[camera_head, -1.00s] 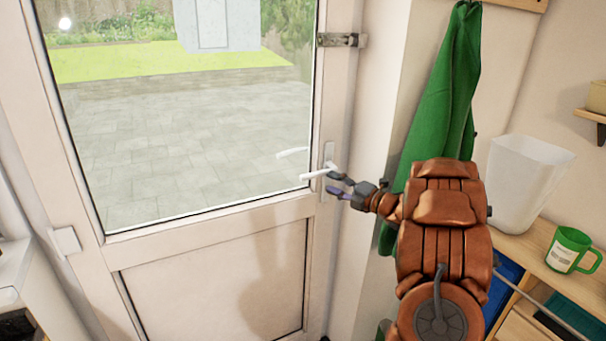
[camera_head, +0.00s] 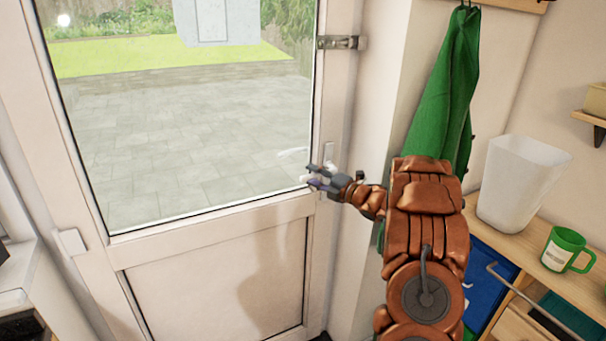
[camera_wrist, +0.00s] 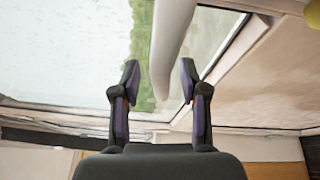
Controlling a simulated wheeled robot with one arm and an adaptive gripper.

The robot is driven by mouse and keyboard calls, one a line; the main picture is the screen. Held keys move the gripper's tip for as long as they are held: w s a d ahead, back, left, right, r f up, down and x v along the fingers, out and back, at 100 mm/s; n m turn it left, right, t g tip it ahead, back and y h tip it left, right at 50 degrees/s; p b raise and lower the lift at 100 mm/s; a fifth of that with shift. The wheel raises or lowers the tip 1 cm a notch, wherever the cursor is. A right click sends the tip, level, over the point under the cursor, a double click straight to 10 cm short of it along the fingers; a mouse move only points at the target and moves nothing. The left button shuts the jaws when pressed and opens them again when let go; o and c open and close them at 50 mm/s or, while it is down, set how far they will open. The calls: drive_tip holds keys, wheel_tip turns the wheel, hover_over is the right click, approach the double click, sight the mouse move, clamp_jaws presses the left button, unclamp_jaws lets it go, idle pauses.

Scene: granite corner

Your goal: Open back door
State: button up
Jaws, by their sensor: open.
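The back door (camera_head: 215,225) is a white door with a large glass pane and a solid lower panel, and it looks closed in its frame. Its white lever handle (camera_wrist: 172,45) shows in the wrist view, running down from the top between my fingers. In the wrist view my gripper (camera_wrist: 158,80) is open, one finger on each side of the handle's end, with gaps visible. A metal bolt or latch (camera_head: 341,43) sits higher on the door edge.
A green cloth (camera_head: 442,95) hangs on the wall right of the door. A wooden counter (camera_head: 507,232) at the right holds a white bin (camera_head: 522,180) and a green mug (camera_head: 567,249). A paved patio lies beyond the glass.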

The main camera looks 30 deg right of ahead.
clamp_jaws()
idle(0.3)
idle(0.4)
